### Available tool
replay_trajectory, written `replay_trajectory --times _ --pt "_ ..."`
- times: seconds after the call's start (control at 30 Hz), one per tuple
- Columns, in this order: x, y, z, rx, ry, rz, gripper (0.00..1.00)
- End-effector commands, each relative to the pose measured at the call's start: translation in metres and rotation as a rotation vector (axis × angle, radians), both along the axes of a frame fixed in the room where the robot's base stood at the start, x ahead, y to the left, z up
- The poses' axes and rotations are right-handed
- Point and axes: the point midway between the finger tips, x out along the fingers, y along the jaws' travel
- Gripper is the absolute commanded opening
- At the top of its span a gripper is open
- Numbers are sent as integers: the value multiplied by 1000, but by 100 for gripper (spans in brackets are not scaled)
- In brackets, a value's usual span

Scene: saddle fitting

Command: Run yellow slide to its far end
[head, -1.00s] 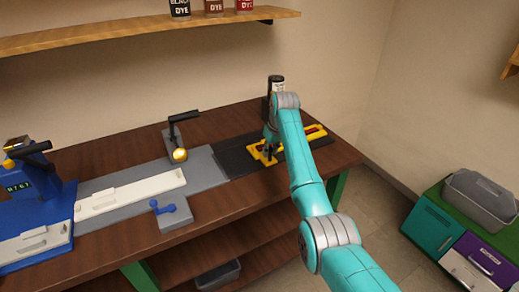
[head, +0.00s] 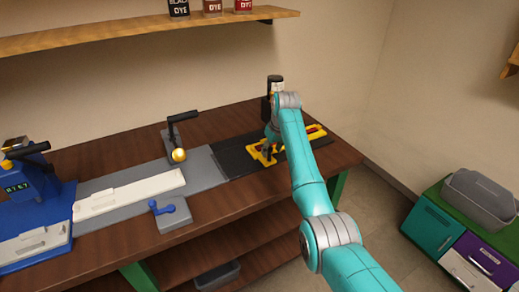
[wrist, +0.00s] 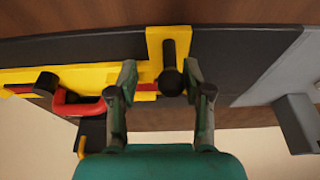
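The yellow slide (head: 263,159) lies on a black track (head: 236,158) at the right part of the bench. In the wrist view its yellow plate (wrist: 155,38) carries an upright black handle with a round knob (wrist: 171,82). My gripper (wrist: 163,84) is over the slide, with its two fingers apart on either side of the knob. The knob sits closer to the right finger, with a visible gap to the left finger. In the head view my gripper (head: 268,146) is small and partly hidden by my arm.
A red handle (wrist: 78,104) is beside the slide in the wrist view. A grey plate (head: 205,170) with a white strip adjoins the track on the left. A black lever with a gold ball (head: 179,155) and a blue clamp (head: 170,208) stand there.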

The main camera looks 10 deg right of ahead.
Motion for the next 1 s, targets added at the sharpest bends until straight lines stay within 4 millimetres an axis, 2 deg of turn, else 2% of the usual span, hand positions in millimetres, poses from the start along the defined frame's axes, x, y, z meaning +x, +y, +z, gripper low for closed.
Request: replay_trajectory --times 0.17,1.0 --pt "-1 1 3 1 0 1 50" --pt "-16 -4 55 2 1 2 50"
